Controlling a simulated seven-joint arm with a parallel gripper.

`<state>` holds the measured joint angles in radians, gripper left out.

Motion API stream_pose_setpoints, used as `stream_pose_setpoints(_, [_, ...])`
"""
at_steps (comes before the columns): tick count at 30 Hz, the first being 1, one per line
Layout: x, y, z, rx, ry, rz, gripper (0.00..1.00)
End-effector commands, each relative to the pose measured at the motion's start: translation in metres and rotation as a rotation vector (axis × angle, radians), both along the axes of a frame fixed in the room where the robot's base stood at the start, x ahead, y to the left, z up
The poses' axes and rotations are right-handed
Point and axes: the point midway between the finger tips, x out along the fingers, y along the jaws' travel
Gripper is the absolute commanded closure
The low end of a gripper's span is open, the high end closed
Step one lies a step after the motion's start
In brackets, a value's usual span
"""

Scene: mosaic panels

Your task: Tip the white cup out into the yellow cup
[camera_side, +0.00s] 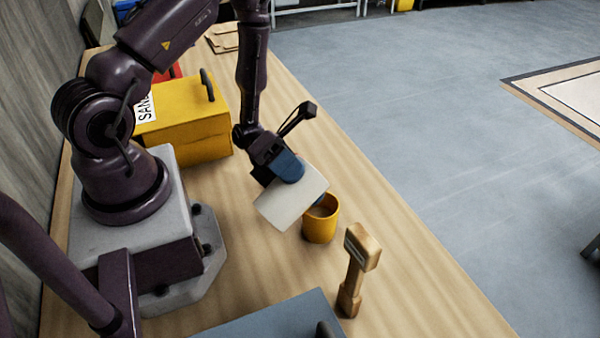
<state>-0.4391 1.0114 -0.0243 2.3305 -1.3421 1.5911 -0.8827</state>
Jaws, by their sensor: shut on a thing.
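The white cup (290,197) is held off the table, tilted, just left of the yellow cup's rim and slightly above it. My gripper (287,167) is shut on the white cup, with its blue fingers against the cup's upper side. The yellow cup (320,222) stands upright on the wooden table, and something brownish shows inside it. The white cup's mouth and contents are hidden. I cannot tell whether the two cups touch.
A wooden mallet (355,265) stands right of the yellow cup. A yellow box (185,120) marked "SAND" with a dark handle is behind left. A blue-grey case (275,320) is at the front. Bare table (420,265) lies to the right.

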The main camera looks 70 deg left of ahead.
Motion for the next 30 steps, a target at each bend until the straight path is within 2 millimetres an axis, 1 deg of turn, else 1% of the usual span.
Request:
stream_pose_setpoints(9, [0.008,0.002,-0.021,-0.093,0.354,0.002,0.56])
stream_pose_setpoints(15, [0.018,0.005,-0.027,-0.164,0.628,0.002,0.56])
stream_pose_setpoints(18, [0.021,0.006,-0.026,-0.188,0.726,0.002,0.56])
stream_pose_setpoints(24, [0.025,0.007,-0.025,-0.216,0.833,0.003,0.56])
stream_pose_setpoints(30, [0.026,0.007,-0.024,-0.22,0.851,0.002,0.56])
